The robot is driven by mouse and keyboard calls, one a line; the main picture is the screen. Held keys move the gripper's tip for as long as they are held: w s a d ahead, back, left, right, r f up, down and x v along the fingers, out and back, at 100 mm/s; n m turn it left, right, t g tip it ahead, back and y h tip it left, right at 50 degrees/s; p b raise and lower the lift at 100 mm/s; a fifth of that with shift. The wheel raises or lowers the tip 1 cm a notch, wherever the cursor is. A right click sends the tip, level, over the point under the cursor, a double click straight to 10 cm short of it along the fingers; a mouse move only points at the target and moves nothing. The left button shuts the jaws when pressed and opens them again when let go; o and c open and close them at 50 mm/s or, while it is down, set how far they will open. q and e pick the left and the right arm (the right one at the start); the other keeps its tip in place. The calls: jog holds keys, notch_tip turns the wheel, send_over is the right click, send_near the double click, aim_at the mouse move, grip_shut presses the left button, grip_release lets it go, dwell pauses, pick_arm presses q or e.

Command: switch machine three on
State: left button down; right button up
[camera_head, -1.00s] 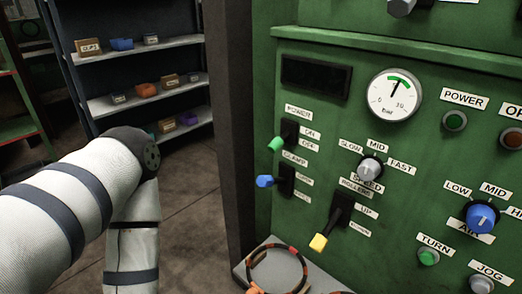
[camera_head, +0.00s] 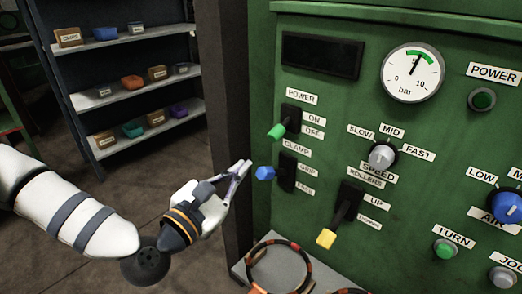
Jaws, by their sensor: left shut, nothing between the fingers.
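The green machine panel (camera_head: 430,150) fills the right of the view. Its POWER lever has a green knob (camera_head: 277,131) that sits low, near the OFF label (camera_head: 312,132) and below the ON label (camera_head: 314,119). The POWER lamp (camera_head: 482,99) is dark green and looks unlit. The display (camera_head: 322,55) is dark. My left gripper (camera_head: 243,168) is shut and empty, left of the panel and lower left of the green knob, with its fingertips close to the blue CLAMP knob (camera_head: 265,173). I cannot tell whether they touch. My right gripper is not in view.
The ROLLERS lever with a yellow knob (camera_head: 326,238) sits lower right. A dark post (camera_head: 224,70) edges the machine. A shelf (camera_head: 140,85) with several small boxes stands behind left.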

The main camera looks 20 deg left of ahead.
aim_at(282, 128)
pick_arm(q)
jog(key=x, duration=0.9)
jog(key=shift+w, duration=0.4)
jog(key=shift+w+d, duration=0.1)
